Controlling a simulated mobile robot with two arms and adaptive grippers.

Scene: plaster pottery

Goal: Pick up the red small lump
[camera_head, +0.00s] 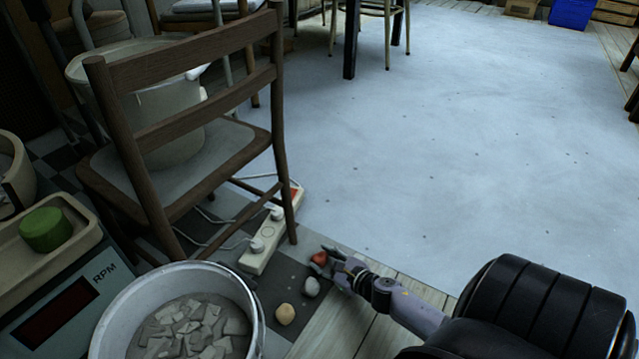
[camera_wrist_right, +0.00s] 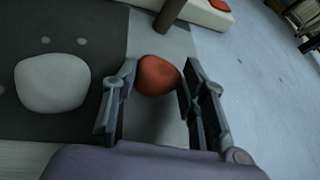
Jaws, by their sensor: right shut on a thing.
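The small red lump (camera_head: 320,258) is at the tips of my right gripper (camera_head: 335,264), near the floor beside a grey lump. In the right wrist view the red lump (camera_wrist_right: 158,76) sits between the two fingertips of the gripper (camera_wrist_right: 157,82), with a finger against each side. My right gripper is shut on it. I cannot tell whether the lump is touching the floor or just above it. My left gripper does not show in either view.
A grey lump (camera_head: 311,287) and a tan lump (camera_head: 285,314) lie close by on the dark floor. A power strip (camera_head: 262,245) with cables and a wooden chair (camera_head: 190,130) stand behind. A bucket of shards (camera_head: 247,291) is at front left. The pale floor on the right is clear.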

